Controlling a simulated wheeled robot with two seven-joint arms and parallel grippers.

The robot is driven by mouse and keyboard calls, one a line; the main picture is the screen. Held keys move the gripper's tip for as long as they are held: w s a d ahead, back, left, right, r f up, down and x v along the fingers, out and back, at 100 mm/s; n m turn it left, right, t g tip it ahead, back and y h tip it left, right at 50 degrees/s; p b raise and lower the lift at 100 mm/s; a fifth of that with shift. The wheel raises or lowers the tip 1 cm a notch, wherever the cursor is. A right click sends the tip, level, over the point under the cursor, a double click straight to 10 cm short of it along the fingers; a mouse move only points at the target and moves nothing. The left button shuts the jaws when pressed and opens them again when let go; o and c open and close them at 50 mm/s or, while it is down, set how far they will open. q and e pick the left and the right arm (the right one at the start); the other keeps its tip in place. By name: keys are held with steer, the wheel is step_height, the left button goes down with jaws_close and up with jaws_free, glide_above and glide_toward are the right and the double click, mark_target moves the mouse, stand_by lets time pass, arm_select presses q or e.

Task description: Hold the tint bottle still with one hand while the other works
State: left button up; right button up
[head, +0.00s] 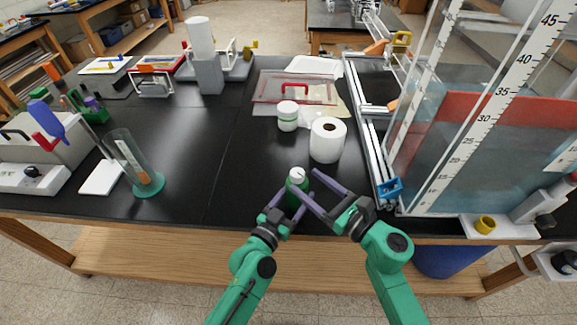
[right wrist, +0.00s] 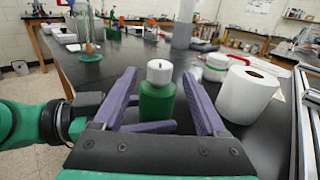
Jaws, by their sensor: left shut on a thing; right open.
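The tint bottle (head: 297,181) is a green bottle with a white cap, upright near the front edge of the black bench. It also shows in the right wrist view (right wrist: 157,100). My left gripper (head: 284,198) is shut on the bottle low on its body, from the left and front. My right gripper (head: 306,182) is open, its purple fingers pointing at the bottle from the right. In the right wrist view, the bottle stands between or just beyond the open right fingers (right wrist: 160,82); I cannot tell whether they touch it.
A white paper roll (head: 327,140) and a white jar with a green band (head: 287,116) stand behind the bottle. A metal rail and a tall water tank (head: 470,140) are at right. A glass cylinder (head: 134,162) stands at left. The bench between is clear.

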mark_target(290, 176)
steer(key=x, duration=0.8)
steer(key=shift+f, duration=0.1)
jaws_close()
steer(key=shift+s+g, duration=0.1)
steer(key=shift+g, duration=0.2)
steer(key=shift+s+a+f+n+g+y, duration=0.15)
steer(key=shift+s+n+g+y, duration=0.45)
steer(key=shift+n+g, duration=1.9)
steer(key=shift+s+a+r+n+g+y, duration=0.1)
steer(key=shift+s+n+g+y, duration=0.5)
steer(key=shift+n+g, duration=1.85)
steer(key=shift+s+a+f+n+g+y, duration=0.25)
steer(key=shift+n+g+y, duration=0.75)
steer(key=shift+g, duration=2.85)
steer(key=shift+s+d+r+n+h, duration=0.1)
steer(key=shift+d+r+n+h, duration=0.1)
steer(key=shift+n+h, duration=0.1)
